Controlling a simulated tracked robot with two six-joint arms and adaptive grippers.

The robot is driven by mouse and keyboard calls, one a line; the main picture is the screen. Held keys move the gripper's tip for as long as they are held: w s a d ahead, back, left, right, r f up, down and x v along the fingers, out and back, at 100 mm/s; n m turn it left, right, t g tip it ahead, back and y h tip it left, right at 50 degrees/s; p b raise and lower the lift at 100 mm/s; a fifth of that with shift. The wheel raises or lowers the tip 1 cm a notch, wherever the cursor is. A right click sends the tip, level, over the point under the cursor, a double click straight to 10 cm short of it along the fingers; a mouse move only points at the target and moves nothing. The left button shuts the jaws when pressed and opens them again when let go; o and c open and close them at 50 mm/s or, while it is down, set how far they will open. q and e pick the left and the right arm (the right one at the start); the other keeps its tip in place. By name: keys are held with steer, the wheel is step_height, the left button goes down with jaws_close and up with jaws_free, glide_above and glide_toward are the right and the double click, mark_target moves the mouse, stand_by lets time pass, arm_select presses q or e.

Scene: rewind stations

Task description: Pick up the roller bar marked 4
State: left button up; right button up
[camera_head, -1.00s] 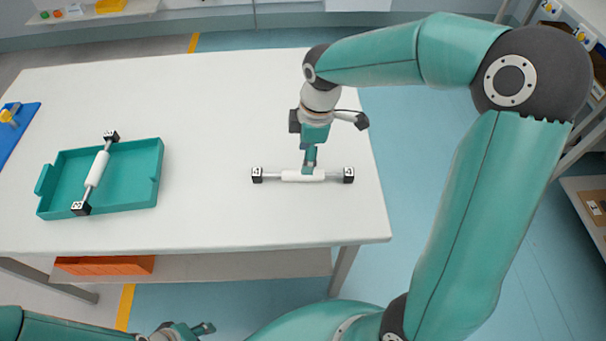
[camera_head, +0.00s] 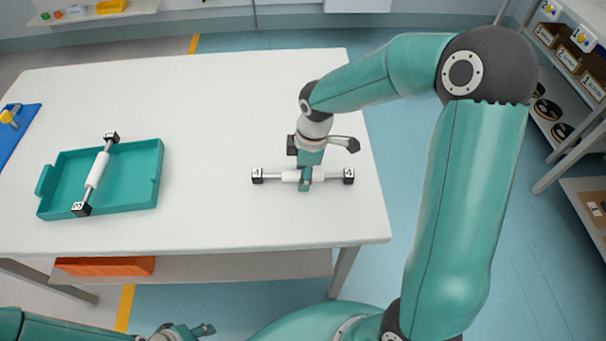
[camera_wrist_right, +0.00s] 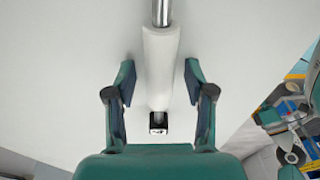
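A roller bar (camera_head: 289,176) with a white sleeve and black end blocks lies across the right part of the white table. My right gripper (camera_head: 305,182) is at the middle of this bar. In the right wrist view its open fingers (camera_wrist_right: 160,84) stand on both sides of the white sleeve (camera_wrist_right: 160,60), with a gap on each side. My left gripper (camera_head: 203,329) is low at the bottom edge, away from the table; its finger opening is unclear.
A second roller bar (camera_head: 97,170) lies tilted across a teal tray (camera_head: 140,203) on the left of the table (camera_head: 220,110). A blue mat (camera_head: 22,130) is at the far left edge. An orange bin (camera_head: 105,265) sits below. The table's middle is clear.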

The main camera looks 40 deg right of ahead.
jaws_close()
